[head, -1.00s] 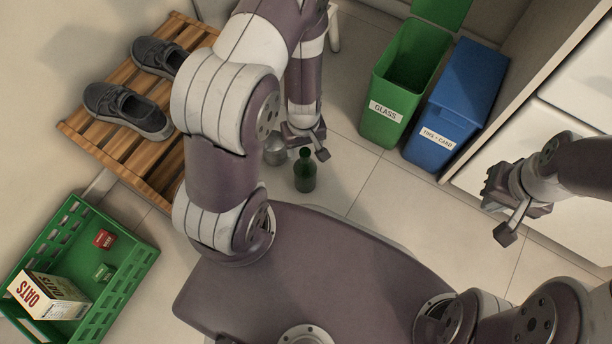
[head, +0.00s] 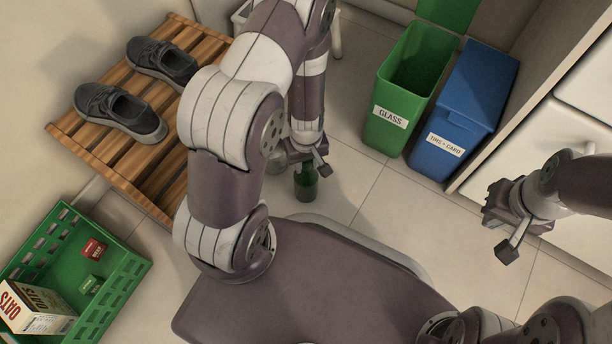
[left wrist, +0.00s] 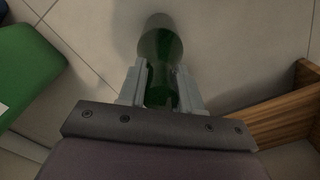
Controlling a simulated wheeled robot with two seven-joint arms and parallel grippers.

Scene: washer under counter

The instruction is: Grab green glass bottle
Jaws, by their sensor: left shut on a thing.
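The green glass bottle (head: 306,187) stands upright on the tiled floor, in front of my left arm's end. My left gripper (head: 308,160) is down at its top and shut on it. In the left wrist view, the green bottle (left wrist: 160,46) lies between the two grey fingers of my left gripper (left wrist: 160,82), which grip its narrow part. The bottle's top is partly hidden by the gripper in the head view. My right gripper (head: 502,222) is off to the right, open and empty.
A clear glass item (head: 277,160) stands close left of the bottle, partly hidden. A green GLASS bin (head: 389,135) and a blue bin (head: 436,145) stand behind right. A slatted wooden rack (head: 90,146) with shoes and a green crate (head: 117,283) are at left.

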